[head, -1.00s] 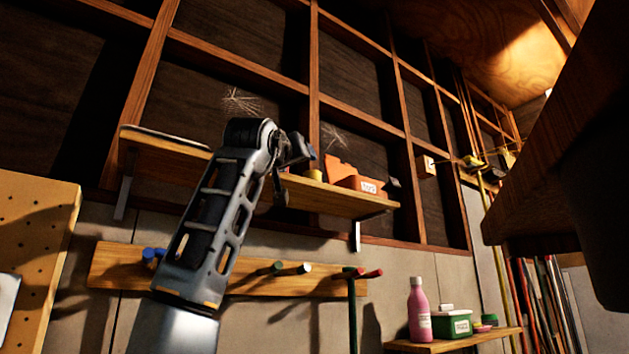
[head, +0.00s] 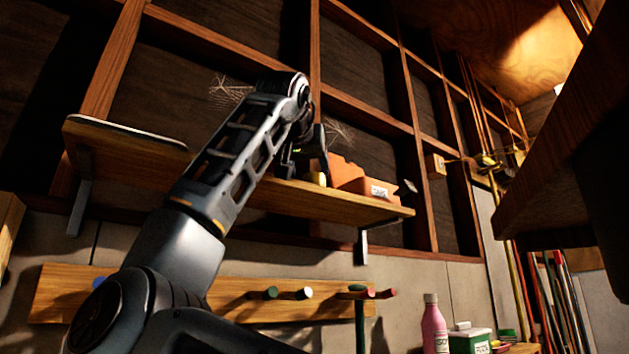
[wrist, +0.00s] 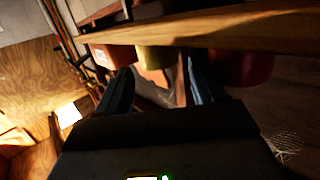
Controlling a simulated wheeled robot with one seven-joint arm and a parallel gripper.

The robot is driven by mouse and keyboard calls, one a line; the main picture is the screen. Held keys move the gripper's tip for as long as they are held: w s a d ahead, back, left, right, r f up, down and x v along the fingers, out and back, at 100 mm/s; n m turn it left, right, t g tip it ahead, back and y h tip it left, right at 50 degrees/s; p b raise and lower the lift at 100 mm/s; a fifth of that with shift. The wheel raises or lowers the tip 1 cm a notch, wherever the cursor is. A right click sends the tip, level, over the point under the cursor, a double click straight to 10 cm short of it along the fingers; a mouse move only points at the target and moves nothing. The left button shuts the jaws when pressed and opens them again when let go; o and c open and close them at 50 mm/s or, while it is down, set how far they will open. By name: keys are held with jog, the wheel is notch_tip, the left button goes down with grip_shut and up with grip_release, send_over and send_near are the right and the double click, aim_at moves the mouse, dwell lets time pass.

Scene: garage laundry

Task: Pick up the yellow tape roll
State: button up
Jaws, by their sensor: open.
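The yellow tape roll (head: 318,178) sits on the upper wooden shelf, beside an orange bin. In the wrist view the yellow roll (wrist: 155,59) shows beyond and between my fingers, under the dark wooden edge that crosses the picture. My gripper (head: 305,158) is open at the shelf, just left of the roll in the head view. In the wrist view the fingers of my gripper (wrist: 159,82) stand apart with nothing held between them. Part of the roll is hidden by the shelf edge in the wrist view.
The shelf (head: 345,207) carries the orange bin (head: 372,188) right of the roll. A dark red object (wrist: 245,68) is beside the right finger in the wrist view. Below are a peg rail (head: 230,292) and a pink bottle (head: 434,325).

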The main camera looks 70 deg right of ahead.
aim_at(315, 181)
jog(key=x, duration=0.3)
jog(key=shift+p, duration=0.3)
jog(key=x, duration=0.1)
jog(key=p+x, duration=0.1)
jog(key=x, duration=0.1)
jog(key=p+x, duration=0.1)
jog(key=shift+s+d+r, duration=0.1)
jog(key=shift+d+r, duration=0.2)
jog(key=shift+d, duration=0.05)
jog(key=shift+d+f, duration=0.1)
jog(key=shift+d, duration=0.2)
jog(key=c, duration=0.7)
